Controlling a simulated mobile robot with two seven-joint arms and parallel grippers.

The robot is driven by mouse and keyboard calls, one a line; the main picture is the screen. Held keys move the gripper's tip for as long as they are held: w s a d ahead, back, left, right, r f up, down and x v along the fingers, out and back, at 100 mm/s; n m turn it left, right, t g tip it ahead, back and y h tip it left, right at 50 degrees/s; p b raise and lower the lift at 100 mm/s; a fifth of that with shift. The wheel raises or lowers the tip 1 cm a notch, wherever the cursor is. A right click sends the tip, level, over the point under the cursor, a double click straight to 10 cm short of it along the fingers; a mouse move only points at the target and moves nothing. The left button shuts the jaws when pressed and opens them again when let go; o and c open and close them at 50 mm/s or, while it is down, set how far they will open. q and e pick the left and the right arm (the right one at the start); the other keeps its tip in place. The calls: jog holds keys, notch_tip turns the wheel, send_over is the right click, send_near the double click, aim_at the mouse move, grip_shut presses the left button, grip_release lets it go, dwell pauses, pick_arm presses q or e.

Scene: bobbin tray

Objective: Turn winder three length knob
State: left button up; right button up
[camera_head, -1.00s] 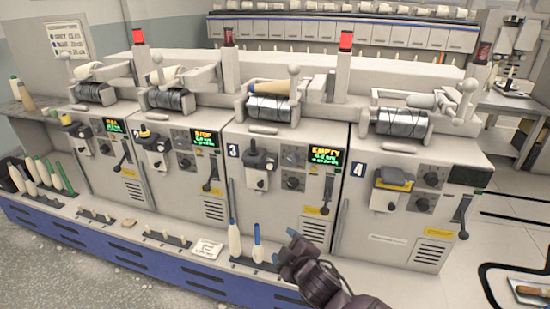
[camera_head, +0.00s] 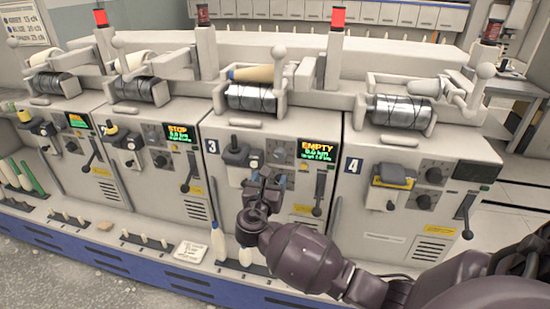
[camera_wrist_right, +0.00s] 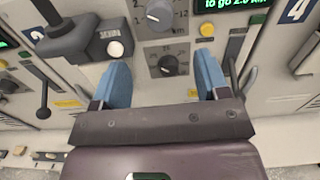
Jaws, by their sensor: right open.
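I cannot read which is labelled length. My right gripper (camera_head: 262,184) is in front of the panel and partly covers the lower knob in the head view. In the wrist view its blue fingers (camera_wrist_right: 164,62) are open, with the lower knob between their tips, apparently untouched.
Winder four (camera_head: 385,225) stands to the right. Bobbins (camera_head: 218,240) stand upright on the ledge below, close under my right arm.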

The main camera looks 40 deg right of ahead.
aim_at(278, 158)
jog(key=x, duration=0.3)
jog(key=b+x, duration=0.1)
jog(key=x, duration=0.2)
jog(key=b+x, duration=0.1)
jog(key=x, duration=0.2)
jog(key=shift+w+d+f, duration=0.15)
jog(key=shift+w+f, duration=0.05)
jog(key=shift+f, duration=0.05)
jog(key=shift+w+d+r, duration=0.15)
jog(key=shift+w+d, duration=0.3)
jog(key=shift+d, duration=0.05)
jog(key=c, duration=0.9)
